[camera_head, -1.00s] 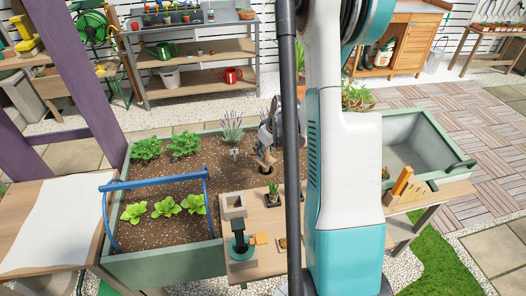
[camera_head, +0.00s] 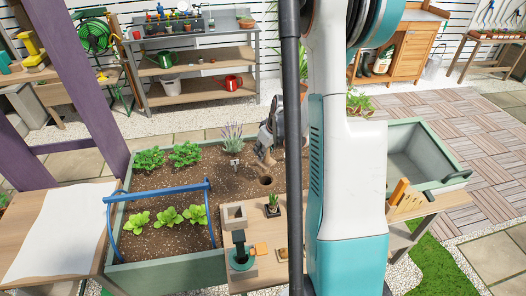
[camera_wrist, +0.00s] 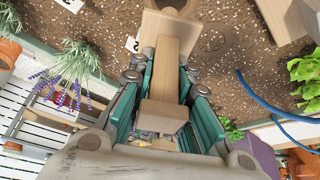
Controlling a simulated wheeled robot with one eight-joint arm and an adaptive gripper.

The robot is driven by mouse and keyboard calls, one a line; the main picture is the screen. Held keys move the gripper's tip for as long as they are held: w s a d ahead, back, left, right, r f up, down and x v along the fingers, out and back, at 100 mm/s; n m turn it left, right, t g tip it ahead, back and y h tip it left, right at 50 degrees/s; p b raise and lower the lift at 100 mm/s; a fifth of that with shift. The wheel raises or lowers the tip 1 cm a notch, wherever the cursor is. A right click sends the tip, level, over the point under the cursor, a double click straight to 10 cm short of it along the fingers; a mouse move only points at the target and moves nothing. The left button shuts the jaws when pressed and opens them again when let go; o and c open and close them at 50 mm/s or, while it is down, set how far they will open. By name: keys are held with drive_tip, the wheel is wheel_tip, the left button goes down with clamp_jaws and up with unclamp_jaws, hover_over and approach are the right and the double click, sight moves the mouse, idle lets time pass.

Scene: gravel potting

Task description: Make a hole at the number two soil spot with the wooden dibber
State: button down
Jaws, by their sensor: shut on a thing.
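My gripper (camera_head: 266,141) is shut on the wooden dibber (camera_head: 264,159) above the soil of the planter bed. In the wrist view the dibber (camera_wrist: 172,55) runs away from between the teal-lined fingers (camera_wrist: 164,95), its wide wooden part at the far end. A round dark hole (camera_head: 266,181) is open in the soil (camera_head: 225,185), just below the dibber and clear of its tip. A small white marker (camera_head: 235,163) stands to the left by the lavender. Two white markers show in the wrist view, one near the dibber (camera_wrist: 132,44); their numbers are hard to read.
Lavender (camera_head: 231,137) and leafy plants (camera_head: 168,215) grow in the bed. A blue hoop handle (camera_head: 160,189) spans the bed's front left. A wooden table (camera_head: 265,222) in front carries a small potted plant (camera_head: 273,204). My arm covers the bed's right side.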

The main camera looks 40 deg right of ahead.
drive_tip(key=shift+r, duration=0.15)
drive_tip(key=shift+r+p, duration=1.65)
drive_tip(key=shift+r, duration=0.75)
